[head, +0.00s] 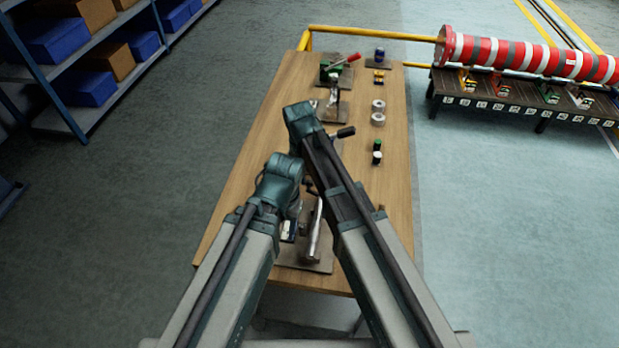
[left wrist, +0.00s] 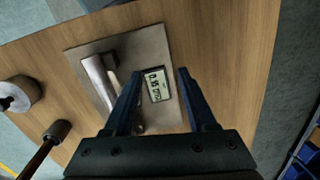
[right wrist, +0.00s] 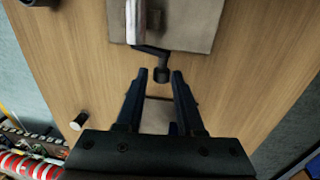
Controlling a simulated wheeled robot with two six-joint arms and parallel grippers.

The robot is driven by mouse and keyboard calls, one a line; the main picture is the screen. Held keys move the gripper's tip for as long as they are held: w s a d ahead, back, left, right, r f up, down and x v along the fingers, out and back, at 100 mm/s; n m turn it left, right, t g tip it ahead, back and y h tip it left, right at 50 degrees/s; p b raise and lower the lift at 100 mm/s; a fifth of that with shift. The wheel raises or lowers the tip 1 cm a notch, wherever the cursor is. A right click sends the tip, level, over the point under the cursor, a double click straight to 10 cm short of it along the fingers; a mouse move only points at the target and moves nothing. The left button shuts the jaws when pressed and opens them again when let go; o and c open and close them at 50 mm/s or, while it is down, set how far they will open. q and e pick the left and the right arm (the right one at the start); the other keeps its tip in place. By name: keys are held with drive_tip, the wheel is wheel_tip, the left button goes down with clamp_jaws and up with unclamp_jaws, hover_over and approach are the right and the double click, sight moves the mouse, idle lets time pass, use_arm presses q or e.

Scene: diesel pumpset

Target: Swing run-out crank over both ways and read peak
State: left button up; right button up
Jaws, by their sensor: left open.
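A run-out fixture plate (head: 322,262) lies at the near end of the wooden table. It carries a silver cylindrical part (head: 314,232) and a small digital gauge (left wrist: 157,86), whose digits are hard to read. My left gripper (left wrist: 159,73) is open above the fixture, with the gauge display showing between its fingers. The crank, with its black knob (right wrist: 161,75), sticks out from the fixture plate in the right wrist view. My right gripper (right wrist: 160,72) is open, its fingertips either side of the knob in the picture; contact cannot be told.
Shelves with bins (head: 92,88) stand left. A striped cylinder (head: 530,57) lies above a dark bench at right.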

clamp_jaws()
use_arm(q)
drive_tip(key=shift+r, duration=0.1)
use_arm(e)
drive_tip(key=shift+s+d+y, duration=0.1)
drive_tip(key=shift+d+y, duration=0.1)
drive_tip(key=shift+y, duration=0.1)
use_arm(q)
drive_tip(key=shift+r+p, duration=0.2)
drive_tip(key=shift+p, duration=0.1)
drive_tip(key=shift+a+f, duration=0.1)
drive_tip(key=shift+f, duration=0.1)
use_arm(e)
drive_tip(key=y, duration=0.1)
drive_tip(key=d+y, duration=0.1)
drive_tip(key=d+r+y, duration=0.1)
drive_tip(key=y, duration=0.1)
drive_tip(key=shift+s+t, duration=0.25)
drive_tip(key=shift+t, duration=0.15)
use_arm(q)
drive_tip(key=shift+f+b, duration=0.7)
drive_tip(key=shift+b, duration=0.2)
use_arm(e)
drive_tip(key=shift+s+d+r+y, duration=0.15)
drive_tip(key=shift+d+y, duration=0.4)
drive_tip(key=shift+y, duration=0.55)
drive_tip(key=shift+o, duration=2)
unclamp_jaws()
drive_tip(key=shift+t, duration=0.3)
